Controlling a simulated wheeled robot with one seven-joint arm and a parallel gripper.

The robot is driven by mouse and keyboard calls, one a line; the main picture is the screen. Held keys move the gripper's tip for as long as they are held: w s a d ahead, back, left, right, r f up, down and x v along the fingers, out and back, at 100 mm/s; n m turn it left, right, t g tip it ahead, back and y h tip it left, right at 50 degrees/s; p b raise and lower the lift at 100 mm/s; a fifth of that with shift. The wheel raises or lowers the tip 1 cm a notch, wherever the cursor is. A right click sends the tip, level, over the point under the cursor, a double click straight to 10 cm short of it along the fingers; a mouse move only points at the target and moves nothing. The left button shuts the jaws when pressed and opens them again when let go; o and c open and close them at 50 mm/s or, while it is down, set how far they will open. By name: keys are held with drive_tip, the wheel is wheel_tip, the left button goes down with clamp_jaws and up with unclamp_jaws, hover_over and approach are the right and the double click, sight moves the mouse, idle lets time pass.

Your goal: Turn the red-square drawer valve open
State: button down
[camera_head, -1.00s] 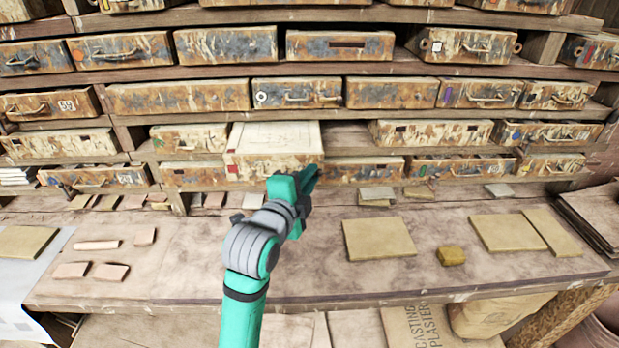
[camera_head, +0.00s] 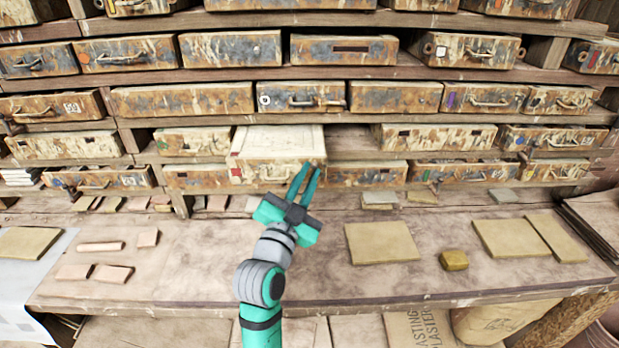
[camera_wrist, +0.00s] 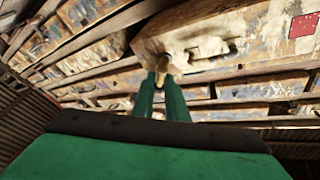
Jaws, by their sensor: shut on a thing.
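The red-square drawer (camera_head: 250,172) juts out from the shelf row just above the bench, its pale top showing. Its small red square is at the left of its worn front, and it also shows in the wrist view (camera_wrist: 303,25). My gripper (camera_head: 311,172) is at the right end of this front. In the wrist view my gripper (camera_wrist: 163,84) points at the drawer front, its fingers shut on a small tan, brass-like knob (camera_wrist: 163,63). The fingers hide part of the knob, and I cannot tell how far it is turned.
Other worn drawers (camera_head: 399,97) fill the shelves above and beside. A dark gap (camera_head: 350,142) lies right of the drawer. The bench (camera_head: 200,255) below holds flat tan slabs (camera_head: 382,242), small tiles and a yellowish block (camera_head: 454,260). Its middle is mostly bare.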

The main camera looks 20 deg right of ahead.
drive_tip(key=n+t, duration=0.1)
drive_tip(key=n, duration=0.1)
drive_tip(key=n+t, duration=0.1)
drive_tip(key=n, duration=0.1)
drive_tip(key=shift+a+r+y, duration=0.15)
drive_tip(key=shift+a+y, duration=0.05)
drive_tip(key=shift+y, duration=0.2)
drive_tip(key=shift+a+n+t+y, duration=0.15)
drive_tip(key=shift+n+t+y, duration=0.25)
drive_tip(key=shift+n, duration=0.7)
drive_tip(key=shift+a+n+t+y, duration=0.2)
drive_tip(key=shift+n+t, duration=0.3)
drive_tip(key=shift+n, duration=0.6)
drive_tip(key=shift+w, duration=0.1)
drive_tip(key=c, duration=1.9)
unclamp_jaws()
drive_tip(key=v, duration=1.1)
